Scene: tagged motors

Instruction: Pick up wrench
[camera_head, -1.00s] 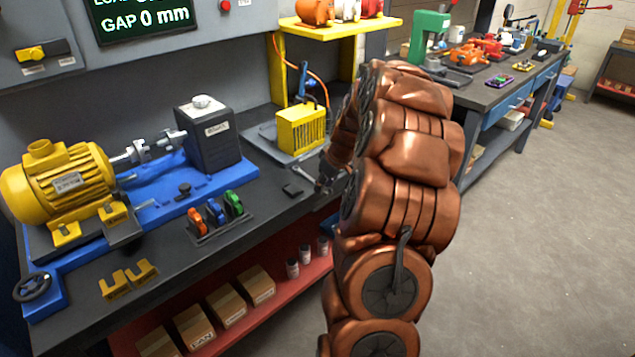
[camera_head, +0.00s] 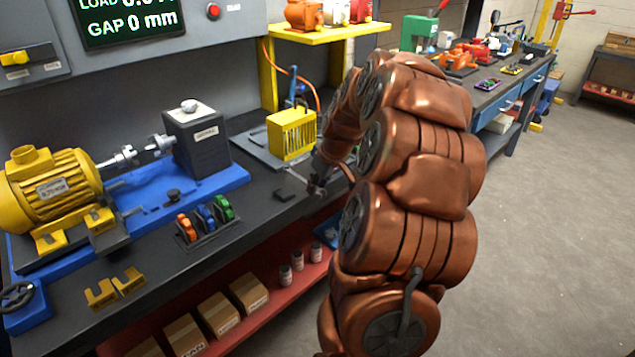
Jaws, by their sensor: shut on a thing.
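The wrench (camera_head: 295,175) is a small, thin silver tool over the dark workbench (camera_head: 262,207), near its front edge and in front of the yellow slatted box. My gripper (camera_head: 315,188) is shut on the wrench's right end. The wrench's shaft sticks out to the left of the jaws. The fingers are small and dark here, and the gripped end is hidden. I cannot tell whether the wrench is clear of the bench top.
A small black block (camera_head: 284,195) lies just left of my gripper. The yellow slatted box (camera_head: 291,136) stands behind the wrench. A rack of coloured clips (camera_head: 206,218) and a yellow motor (camera_head: 50,190) are further left. Open floor (camera_head: 550,220) lies to the right.

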